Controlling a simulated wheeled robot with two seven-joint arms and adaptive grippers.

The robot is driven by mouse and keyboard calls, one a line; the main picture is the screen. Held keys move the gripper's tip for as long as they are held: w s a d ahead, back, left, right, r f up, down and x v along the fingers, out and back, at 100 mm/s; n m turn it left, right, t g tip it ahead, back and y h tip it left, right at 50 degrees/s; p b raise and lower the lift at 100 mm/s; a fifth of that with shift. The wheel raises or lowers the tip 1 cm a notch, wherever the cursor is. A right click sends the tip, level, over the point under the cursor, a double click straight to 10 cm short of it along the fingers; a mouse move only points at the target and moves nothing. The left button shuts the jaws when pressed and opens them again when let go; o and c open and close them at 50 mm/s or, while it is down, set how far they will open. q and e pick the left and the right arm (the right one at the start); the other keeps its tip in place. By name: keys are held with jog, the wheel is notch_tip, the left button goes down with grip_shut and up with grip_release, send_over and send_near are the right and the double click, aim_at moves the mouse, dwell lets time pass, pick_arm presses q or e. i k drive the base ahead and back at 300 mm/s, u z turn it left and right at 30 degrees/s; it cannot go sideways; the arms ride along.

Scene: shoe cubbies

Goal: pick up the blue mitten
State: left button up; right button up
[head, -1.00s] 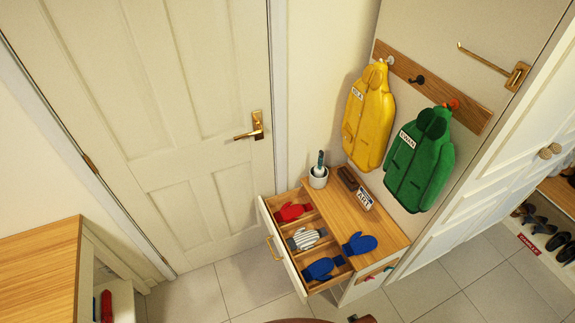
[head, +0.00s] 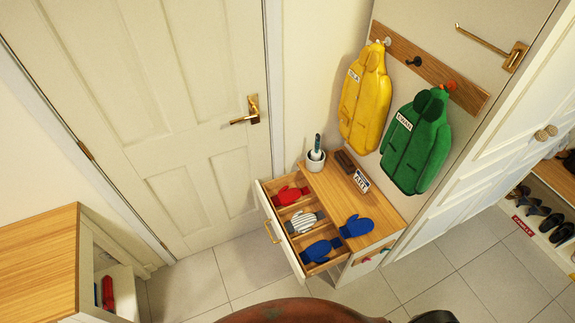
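One blue mitten (head: 357,226) lies flat on the wooden top of the small cabinet (head: 377,214), near the edge of the drawer. A second blue mitten (head: 320,250) lies in the front compartment of the open drawer (head: 284,246). Neither of my grippers is in view, and nothing touches either mitten.
The drawer also holds a red mitten (head: 290,195) and a striped mitten (head: 302,222). Yellow (head: 366,100) and green (head: 416,140) coats hang above. A rounded brown object (head: 275,312) fills the bottom edge.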

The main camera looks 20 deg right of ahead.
aim_at(355, 228)
jog(key=z, duration=1.5)
